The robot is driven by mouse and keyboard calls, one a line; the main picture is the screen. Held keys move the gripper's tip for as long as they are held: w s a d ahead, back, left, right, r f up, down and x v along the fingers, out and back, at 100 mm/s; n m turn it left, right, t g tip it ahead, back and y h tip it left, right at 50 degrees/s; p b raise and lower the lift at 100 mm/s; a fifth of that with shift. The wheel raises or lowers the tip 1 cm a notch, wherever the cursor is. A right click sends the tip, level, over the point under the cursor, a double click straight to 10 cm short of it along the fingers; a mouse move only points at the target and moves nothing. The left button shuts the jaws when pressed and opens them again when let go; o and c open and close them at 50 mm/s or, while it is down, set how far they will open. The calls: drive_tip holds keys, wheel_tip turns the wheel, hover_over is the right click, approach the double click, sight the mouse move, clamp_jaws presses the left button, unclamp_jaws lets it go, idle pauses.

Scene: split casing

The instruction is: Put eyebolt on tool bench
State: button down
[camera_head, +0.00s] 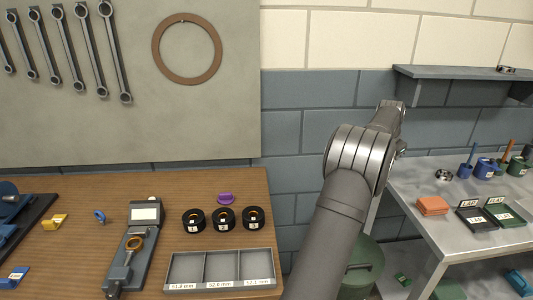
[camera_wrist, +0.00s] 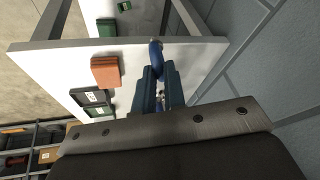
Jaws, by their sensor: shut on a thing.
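In the wrist view, my gripper (camera_wrist: 157,78) is shut on a blue eyebolt (camera_wrist: 156,48). The eyebolt's ring sticks out beyond the fingertips and its lower part is hidden between them. It appears in front of the pale metal table (camera_wrist: 190,52), near that table's edge; its height above the surface is hard to tell. In the head view my arm reaches toward the metal table (camera_head: 450,235) at the right, and the fingers and held eyebolt are hidden behind the arm. A wooden bench (camera_head: 80,190) stands at the left under hanging wrenches.
The metal table carries orange pads (camera_head: 432,205), black and green trays (camera_head: 478,218), and several blue and green pots (camera_head: 485,168) at the back. A wall shelf (camera_head: 455,73) hangs above it. The wooden bench holds a gauge (camera_head: 140,235), black rings (camera_head: 223,219) and a grey divided tray (camera_head: 222,268).

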drive_tip(key=w+a+n+t+y, duration=0.1)
drive_tip(key=w+a+n, duration=0.35)
drive_tip(key=a, duration=0.85)
drive_tip(key=w+a+n+y, duration=0.1)
drive_tip(key=w+a+n, duration=0.1)
drive_tip(key=w+a, duration=0.85)
drive_tip(key=a+n+y, duration=0.2)
drive_tip(key=a+n, duration=0.3)
drive_tip(key=a, duration=2.5)
drive_tip(key=s+a+n+y, duration=0.1)
drive_tip(key=s+a+n, duration=0.45)
drive_tip(key=a, duration=0.95)
drive_tip(key=s+a+f+n+g+y, duration=0.1)
drive_tip(key=s+a+n, duration=0.1)
drive_tip(key=s+a, duration=0.95)
drive_tip(key=s+a+n+y, duration=0.1)
drive_tip(key=s+a+n, duration=0.25)
drive_tip(key=a, duration=1.45)
drive_tip(key=shift+s+a+f, duration=0.75)
drive_tip(key=shift+a+f, duration=1.05)
drive_tip(key=shift+f, duration=0.05)
drive_tip(key=shift+s+a+f, duration=0.8)
drive_tip(key=shift+a+f, duration=1.05)
drive_tip(key=shift+s+a+f, duration=0.75)
drive_tip(key=shift+a+f, duration=1.05)
drive_tip(key=shift+f, duration=0.05)
drive_tip(key=shift+f, duration=0.15)
